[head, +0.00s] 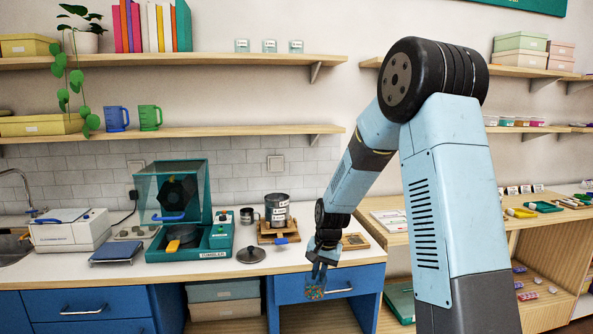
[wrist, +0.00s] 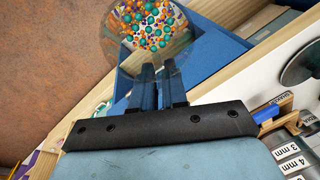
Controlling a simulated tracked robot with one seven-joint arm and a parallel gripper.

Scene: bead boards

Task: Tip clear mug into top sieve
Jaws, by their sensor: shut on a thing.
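The clear mug (wrist: 112,45) is between my gripper's fingers and holds many small orange, teal, purple and white beads. In the head view the beads show through the clear mug (head: 315,292), in front of the counter's blue drawers and below the counter top. My gripper (head: 319,271) is shut on the mug; its blue fingers (wrist: 158,88) also show in the wrist view. The sieve stack (head: 278,213), grey with white size labels, stands on a wooden base on the counter, up and left of my gripper. The top sieve's inside is hidden. Labels on the stack (wrist: 290,158) show in the wrist view.
A round grey lid (head: 250,254) lies on the counter near its front edge, left of my gripper. A small dark cup (head: 247,215) and the teal tumbler (head: 190,235) stand left of the stack. A wooden frame (head: 355,241) lies to the right.

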